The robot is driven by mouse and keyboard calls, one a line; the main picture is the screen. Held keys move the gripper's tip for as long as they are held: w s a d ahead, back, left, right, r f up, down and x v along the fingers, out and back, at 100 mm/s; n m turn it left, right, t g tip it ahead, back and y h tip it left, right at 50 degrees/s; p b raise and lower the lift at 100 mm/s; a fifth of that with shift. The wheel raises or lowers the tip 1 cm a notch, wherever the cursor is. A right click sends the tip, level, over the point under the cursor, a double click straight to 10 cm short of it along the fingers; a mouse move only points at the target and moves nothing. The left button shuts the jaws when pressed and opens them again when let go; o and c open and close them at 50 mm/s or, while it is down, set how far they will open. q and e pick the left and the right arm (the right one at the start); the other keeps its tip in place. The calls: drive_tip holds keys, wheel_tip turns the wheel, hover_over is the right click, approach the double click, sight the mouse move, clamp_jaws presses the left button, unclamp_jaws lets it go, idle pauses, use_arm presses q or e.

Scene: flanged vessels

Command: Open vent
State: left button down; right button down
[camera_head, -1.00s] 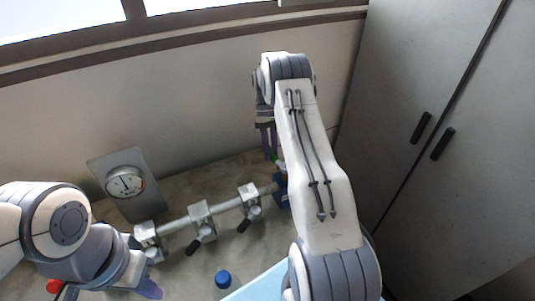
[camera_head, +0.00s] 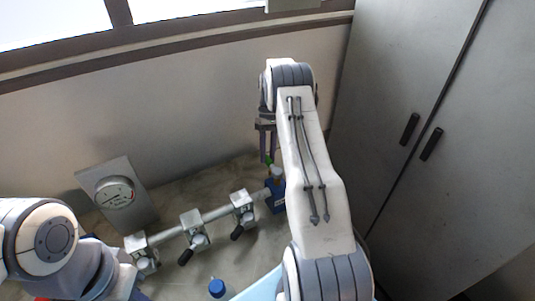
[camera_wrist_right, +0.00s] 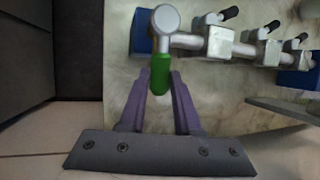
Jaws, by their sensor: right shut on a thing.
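The vent valve has a green handle (camera_wrist_right: 160,78) below a round grey knob-like end (camera_wrist_right: 166,19) at the end of the pipe manifold in the right wrist view. The green handle shows only as a small patch in the head view (camera_head: 268,160). My right gripper (camera_head: 268,148) reaches down to it from above. In the right wrist view the two purple fingers of my right gripper (camera_wrist_right: 161,82) are shut on the green handle, one on each side. My left arm is at the lower left of the head view; its gripper is mostly cut off, so its jaws cannot be read.
The pipe manifold (camera_head: 218,213) carries several valves with black handles (camera_head: 187,257) left of the vent. A dial gauge (camera_head: 115,192) stands behind it. A blue-capped bottle (camera_head: 217,288) is in front. A wall is behind and grey cabinet doors (camera_head: 440,100) are on the right.

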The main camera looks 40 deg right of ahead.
drive_tip(key=shift+d, duration=0.1)
drive_tip(key=c, duration=0.6)
unclamp_jaws()
drive_tip(key=shift+w+d+r+b, duration=0.2)
drive_tip(key=shift+r+b, duration=0.1)
drive_tip(key=shift+r, duration=0.1)
drive_tip(key=shift+p+v, duration=1.65)
drive_tip(key=shift+v, duration=3.15)
drive_tip(key=shift+s+a, duration=0.1)
